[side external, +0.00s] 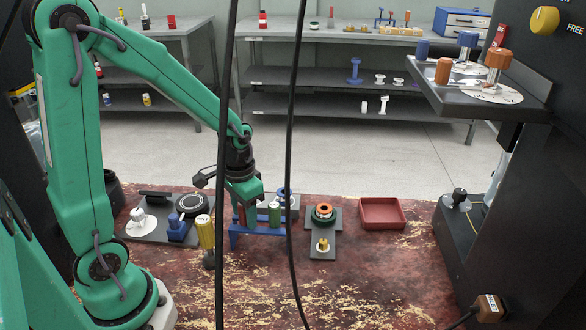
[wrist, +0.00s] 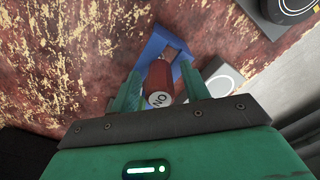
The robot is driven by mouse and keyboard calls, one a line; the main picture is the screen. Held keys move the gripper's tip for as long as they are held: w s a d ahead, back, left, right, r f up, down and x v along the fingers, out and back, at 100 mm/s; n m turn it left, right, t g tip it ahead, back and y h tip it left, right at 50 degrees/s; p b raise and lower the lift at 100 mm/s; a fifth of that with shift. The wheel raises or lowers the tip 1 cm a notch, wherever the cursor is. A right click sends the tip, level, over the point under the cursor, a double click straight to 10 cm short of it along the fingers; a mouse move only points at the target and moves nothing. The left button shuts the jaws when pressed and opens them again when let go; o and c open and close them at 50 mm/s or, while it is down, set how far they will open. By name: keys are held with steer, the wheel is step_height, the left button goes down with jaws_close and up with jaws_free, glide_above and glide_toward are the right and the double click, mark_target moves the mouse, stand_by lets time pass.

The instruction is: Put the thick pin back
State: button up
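My gripper (wrist: 160,72) points down over the blue rack at the middle of the bench. Its two green fingers stand on either side of a red pin (wrist: 158,84), with a narrow gap showing beside the pin, so it looks open. The red pin has a white top lettered "NO". In the side external view it shows as a dark red strip (side external: 241,216) under my gripper. The blue rack (side external: 259,231) also shows in the wrist view (wrist: 152,48). A green pin (side external: 274,214) stands upright at the rack. Whether the red pin is fully seated is hidden.
A grey plate with a green and orange ring (side external: 323,212) and an empty-looking red tray (side external: 383,214) lie to the right. A yellow-topped handle (side external: 205,232) stands close left of the rack. Black cables (side external: 291,150) hang across the side external view. The front bench is clear.

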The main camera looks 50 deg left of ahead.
steer(key=shift+r, duration=0.15)
step_height(320, 180, up, 12)
steer(key=shift+r, duration=0.25)
stand_by(0.6)
stand_by(0.5)
steer(key=s+d+r+t, duration=0.4)
steer(key=s+t, duration=0.1)
steer(key=s, duration=0.3)
steer(key=shift+r+t, duration=0.2)
steer(key=shift+t, duration=0.1)
